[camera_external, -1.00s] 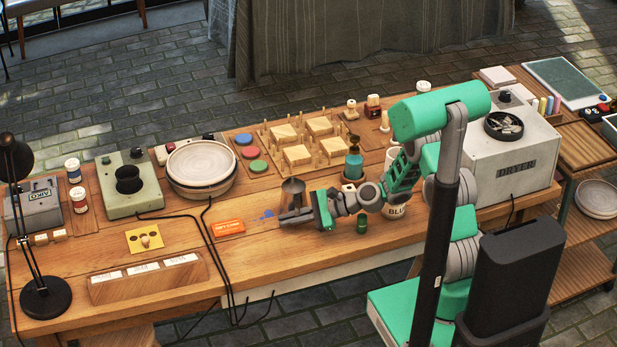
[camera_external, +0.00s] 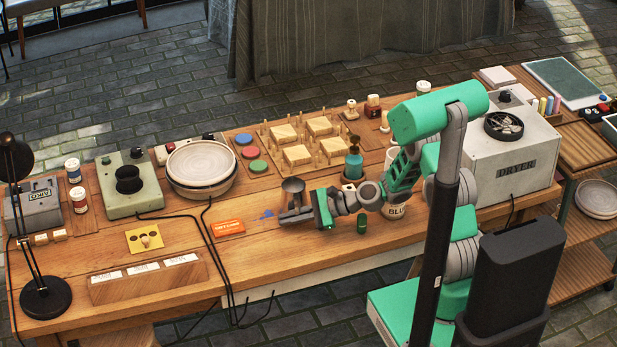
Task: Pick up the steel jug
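The steel jug (camera_external: 293,187) is a small dark grey metal vessel near the middle of the wooden bench. It stands just behind the fingers of my gripper (camera_external: 291,214), and its lower part is hidden by them. My gripper comes in from the right, low over the bench, its fingers pointing left. The fingers overlap the jug in this view. I cannot tell whether they are open or closed on it.
A teal bottle (camera_external: 353,164) and a white pot marked BLU (camera_external: 395,210) stand to the right, with a small green jar (camera_external: 362,223) in front. An orange box (camera_external: 228,227) lies left. A pegged wooden rack (camera_external: 262,141) is behind.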

